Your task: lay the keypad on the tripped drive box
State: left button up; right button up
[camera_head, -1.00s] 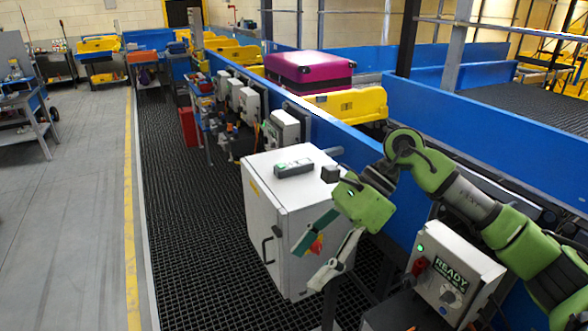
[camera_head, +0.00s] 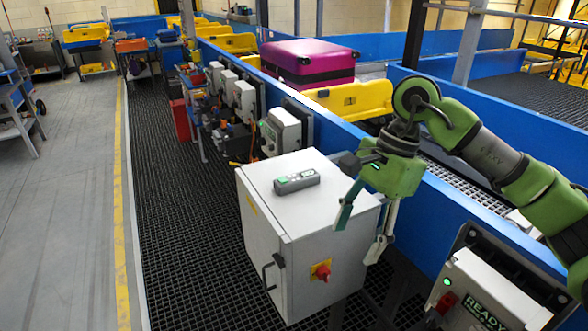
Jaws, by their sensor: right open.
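The keypad (camera_head: 297,181), a small grey handheld unit with a green end, lies flat on top of a light grey cabinet (camera_head: 334,199). My right gripper (camera_head: 357,242) is open and empty, fingers pointing down beside the cabinet's right side, apart from the keypad. A drive box (camera_head: 483,292) marked READY, with a lit green lamp and a red switch, is at the lower right, cut by the frame edge. Another drive box (camera_head: 281,131) is on the blue conveyor side behind the cabinet. I cannot tell which box is tripped. My left gripper is not in view.
The cabinet has a red rotary switch (camera_head: 321,271) and a black door handle. More grey boxes (camera_head: 243,100) line the blue conveyor wall (camera_head: 335,142). A magenta suitcase (camera_head: 309,63) sits in a yellow tray (camera_head: 352,100). The dark grating floor left of the cabinet is clear.

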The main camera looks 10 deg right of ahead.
aim_at(244, 85)
jog(key=i, duration=1.4)
